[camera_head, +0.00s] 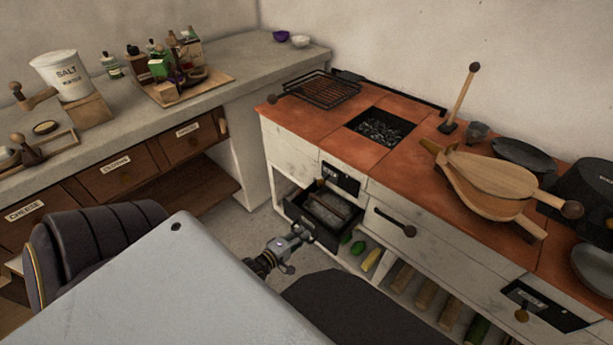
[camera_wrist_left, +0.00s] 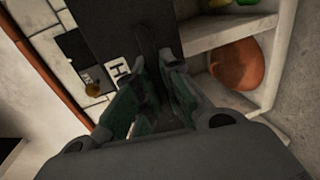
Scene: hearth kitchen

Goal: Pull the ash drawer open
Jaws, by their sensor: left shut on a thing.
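The black ash drawer (camera_head: 322,234) stands out from the white front of the hearth in the head view. Its open top shows a grey interior. My left gripper (camera_head: 299,235) is at the drawer's front and shut on its handle. In the left wrist view, the fingers (camera_wrist_left: 155,92) close in front of the dark drawer front (camera_wrist_left: 112,28), beside a pale label with an H. The fingers hide most of the handle. My right gripper is not in view.
Above the drawer is a black plate (camera_head: 340,178) with a knob. Shelves with vegetables (camera_head: 371,260) and logs (camera_head: 425,294) lie to its right. Some floor is clear left of the drawer.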

